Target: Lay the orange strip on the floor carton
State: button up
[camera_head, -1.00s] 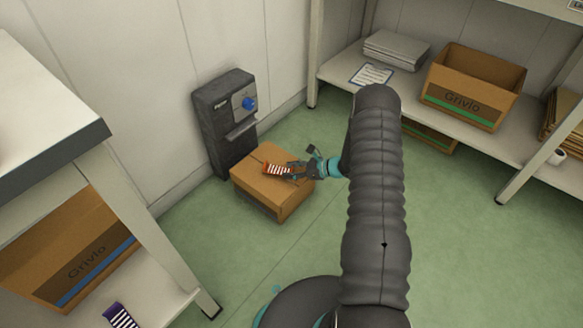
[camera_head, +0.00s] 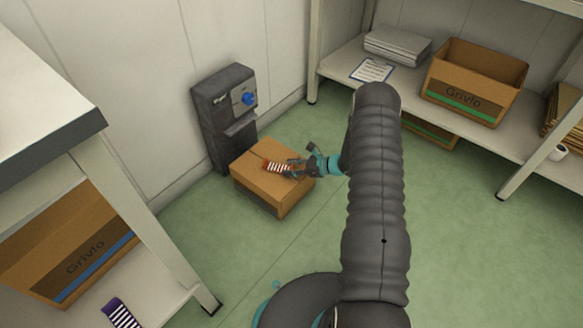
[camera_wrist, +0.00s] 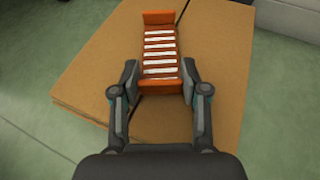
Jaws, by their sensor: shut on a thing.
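The orange strip (camera_wrist: 160,58), a small orange holder with white bars across it, lies over the top of the floor carton (camera_wrist: 225,60) in the wrist view. My gripper (camera_wrist: 160,82) has its two fingers on either side of the strip's near end and is shut on it. In the head view the strip (camera_head: 277,166) is above the brown carton (camera_head: 266,200), and my gripper (camera_head: 292,168) reaches it from the right. Whether the strip's underside touches the carton top, I cannot tell.
A dark grey machine with a blue knob (camera_head: 222,115) stands against the wall just behind the carton. A purple striped strip (camera_head: 120,313) lies on the left shelf near a Grivlo box (camera_head: 70,245). Green floor (camera_head: 450,250) is free on the right.

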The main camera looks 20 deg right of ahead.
jog(key=shift+f, duration=0.3)
jog(key=o, duration=0.8)
jog(key=v, duration=1.2)
jog(key=shift+r, duration=0.15)
